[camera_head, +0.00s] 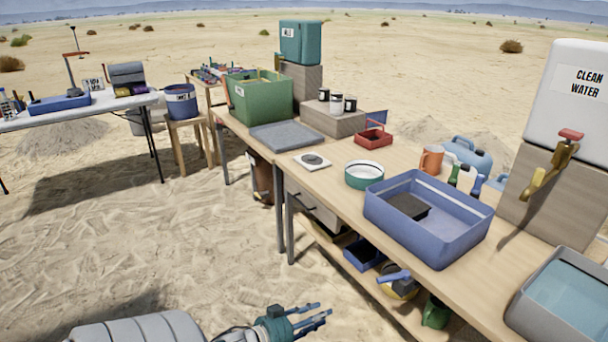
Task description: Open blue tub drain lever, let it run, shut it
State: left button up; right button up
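The blue tub (377,213) stands on the wooden table, right of centre, with a dark flat block (408,206) inside. A blue lever-like handle (393,276) shows below the tub's near side, by the table's front edge; it looks like the drain lever, but its joint to the tub and its setting are unclear. No running water can be made out. My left gripper (322,314) is at the bottom centre, over the sand in front of the table, left of and apart from the handle. Its fingers are spread and empty. My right gripper is out of view.
A grey tub of water (520,310) and the white clean water tank (570,105) with its brass tap (550,175) are at the right. A lower shelf (345,262) holds a blue tray (362,254). Sand in front is clear.

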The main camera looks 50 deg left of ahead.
pick_arm(q)
jog(key=s+f+g+y+p, duration=0.1)
jog(key=s+f, duration=0.2)
jog(key=f, duration=0.2)
jog(key=shift+s+a+n+g+p, duration=0.25)
jog(key=shift+s+n+g+p, duration=0.15)
